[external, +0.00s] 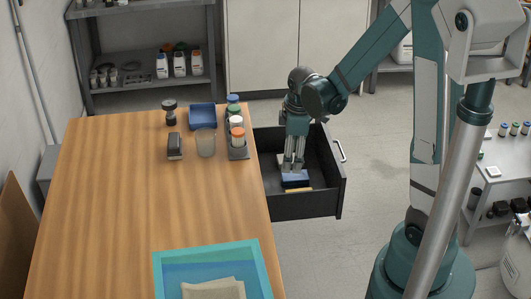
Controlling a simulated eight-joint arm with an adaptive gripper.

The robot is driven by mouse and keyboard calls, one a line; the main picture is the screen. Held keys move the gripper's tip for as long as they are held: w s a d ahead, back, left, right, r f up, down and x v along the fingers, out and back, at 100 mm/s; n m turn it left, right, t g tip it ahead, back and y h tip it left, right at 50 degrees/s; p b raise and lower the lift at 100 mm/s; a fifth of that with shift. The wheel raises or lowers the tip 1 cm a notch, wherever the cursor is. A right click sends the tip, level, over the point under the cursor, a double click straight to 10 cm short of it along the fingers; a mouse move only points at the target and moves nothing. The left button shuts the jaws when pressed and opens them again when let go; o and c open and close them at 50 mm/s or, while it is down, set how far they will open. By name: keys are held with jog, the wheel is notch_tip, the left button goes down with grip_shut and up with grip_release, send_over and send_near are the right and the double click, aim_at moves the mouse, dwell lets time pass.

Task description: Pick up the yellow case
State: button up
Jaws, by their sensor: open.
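My gripper (292,167) points straight down inside an open dark drawer (310,206) at the right side of the wooden table. It is open, with its fingertips just above or at a blue item (295,178) in the drawer; I cannot tell whether they touch it. A thin yellow strip (298,190), perhaps the yellow case, lies in the drawer right at the near side of the blue item. Most of its shape is hidden or too small to tell.
The drawer walls stand close around my gripper. On the wooden table (150,205) are a rack of bottles (238,152), a clear cup (205,143), a blue tray (202,117), a dark block (175,147) and a teal-rimmed bin (212,254) holding cloth. The table's middle is clear.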

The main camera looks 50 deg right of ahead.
jog(key=d+f, duration=0.1)
jog(key=f, duration=0.3)
jog(key=d+f+n+g+b, duration=0.1)
jog(key=d+f, duration=0.1)
jog(key=f, duration=0.2)
jog(key=d+f+n, duration=0.1)
jog(key=d+f, duration=0.1)
jog(key=f, duration=0.2)
jog(key=shift+s+f+g+y+b, duration=0.1)
jog(key=shift+s+g+y+b, duration=0.2)
jog(key=shift+s+b, duration=0.1)
jog(key=shift+f+b, duration=0.35)
jog(key=shift+f, duration=0.9)
jog(key=shift+f, duration=0.1)
jog(key=shift+d+f+b, duration=0.1)
jog(key=shift+f+b, duration=0.85)
jog(key=shift+f, duration=1.55)
jog(key=c, duration=1)
